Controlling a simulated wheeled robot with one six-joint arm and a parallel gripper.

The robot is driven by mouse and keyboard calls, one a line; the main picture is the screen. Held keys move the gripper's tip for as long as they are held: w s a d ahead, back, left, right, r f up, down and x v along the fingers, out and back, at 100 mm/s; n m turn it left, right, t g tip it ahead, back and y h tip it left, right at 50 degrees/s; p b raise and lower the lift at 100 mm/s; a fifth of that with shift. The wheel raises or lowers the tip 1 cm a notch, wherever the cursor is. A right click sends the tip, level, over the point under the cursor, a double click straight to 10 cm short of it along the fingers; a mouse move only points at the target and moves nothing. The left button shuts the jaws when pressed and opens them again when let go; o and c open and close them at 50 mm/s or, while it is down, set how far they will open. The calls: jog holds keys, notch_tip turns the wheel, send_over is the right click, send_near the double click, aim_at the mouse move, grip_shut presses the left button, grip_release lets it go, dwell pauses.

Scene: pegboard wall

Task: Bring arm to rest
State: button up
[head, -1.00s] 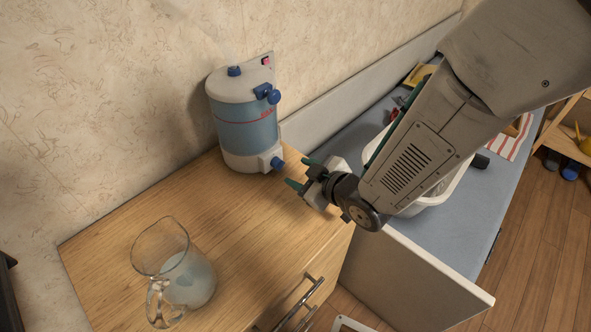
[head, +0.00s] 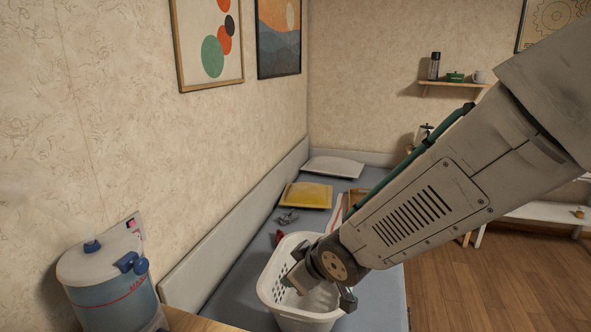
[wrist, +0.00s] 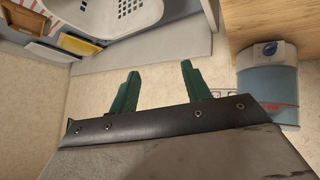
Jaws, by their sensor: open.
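My gripper (head: 320,292) is at the lower middle of the head view, in front of the white basket in the picture. I cannot tell its height above the basket. In the wrist view my gripper (wrist: 160,88) shows two green fingers well apart with nothing between them, only pale wall behind. My arm reaches down to it from the upper right.
A white perforated basket (head: 270,280) stands on a long grey surface (head: 225,290) along the wall; a yellow tray (head: 306,195) lies farther back. A blue-and-white dispenser (head: 112,297) is at lower left. Wooden floor (head: 480,285) is open at right.

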jog(key=s+d+r+m+g+h, duration=0.1)
jog(key=s+d+r+m+h, duration=0.2)
jog(key=d, duration=0.7)
jog(key=s+d+r+m+g+h, duration=0.1)
jog(key=s+d+r+m, duration=0.3)
jog(key=d, duration=0.5)
jog(key=s+d+r+m+g, duration=0.2)
jog(key=s+d, duration=0.1)
jog(key=s, duration=0.5)
jog(key=s+d+r+m+g, duration=0.2)
jog(key=s+d, duration=0.2)
jog(key=s, duration=0.5)
jog(key=shift+s+d+r+h, duration=0.2)
jog(key=shift+s+h, duration=0.05)
jog(key=shift+h, duration=0.15)
